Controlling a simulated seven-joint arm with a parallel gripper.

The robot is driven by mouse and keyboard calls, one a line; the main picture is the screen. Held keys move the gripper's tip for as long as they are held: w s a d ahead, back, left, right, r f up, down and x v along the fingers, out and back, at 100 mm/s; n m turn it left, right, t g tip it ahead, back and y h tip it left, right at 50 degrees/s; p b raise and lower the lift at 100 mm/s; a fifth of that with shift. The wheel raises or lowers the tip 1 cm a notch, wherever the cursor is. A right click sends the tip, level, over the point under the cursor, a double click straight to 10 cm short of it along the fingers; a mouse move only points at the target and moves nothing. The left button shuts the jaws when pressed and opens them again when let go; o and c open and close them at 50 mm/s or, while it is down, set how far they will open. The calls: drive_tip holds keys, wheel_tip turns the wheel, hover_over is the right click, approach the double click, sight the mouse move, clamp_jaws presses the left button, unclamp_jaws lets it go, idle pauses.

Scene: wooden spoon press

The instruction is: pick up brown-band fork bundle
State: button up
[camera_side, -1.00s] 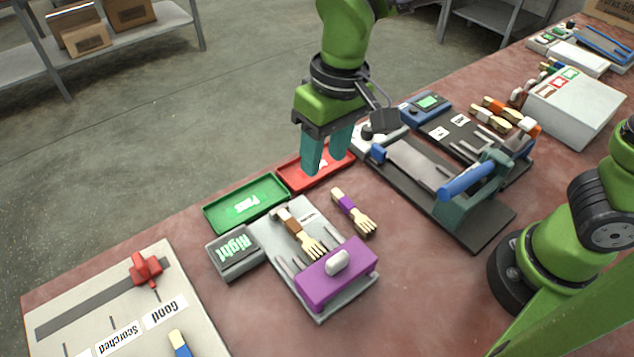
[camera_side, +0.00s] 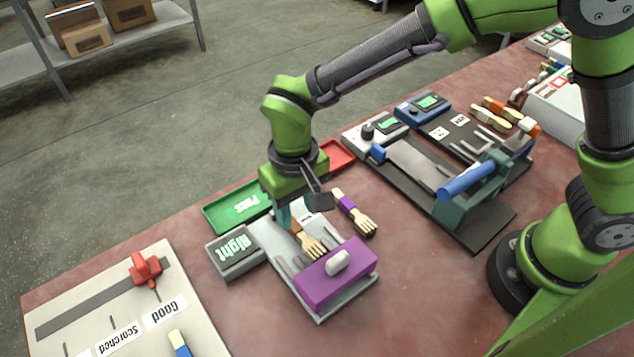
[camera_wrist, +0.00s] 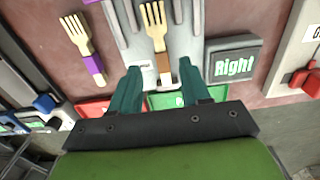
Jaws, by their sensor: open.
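The brown-band fork bundle (camera_side: 309,243) is a pale wooden fork with a brown band. It lies on the grey fixture plate (camera_side: 347,304), tines toward the purple block (camera_side: 336,274). My gripper (camera_side: 291,219) is above the handle end of this bundle, which it partly hides in the side view. In the wrist view the bundle (camera_wrist: 155,35) stands upright in the picture, its brown band between and just beyond the open fingers (camera_wrist: 158,84). The jaws are empty. I cannot tell the exact height of the fingertips above the handle.
A purple-band fork bundle (camera_side: 354,212) lies on the table right of the plate. A "Right" display box (camera_side: 235,254) stands left of it. A green tray (camera_side: 233,209) and a red tray (camera_side: 341,156) are behind. A press with a blue handle (camera_side: 467,182) stands to the right.

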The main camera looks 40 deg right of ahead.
sight(299, 231)
drive_tip(key=shift+s+a+f, duration=0.1)
drive_tip(key=shift+s+f, duration=0.05)
drive_tip(key=shift+f, duration=2.6)
drive_tip(key=shift+c, duration=0.4)
clamp_jaws()
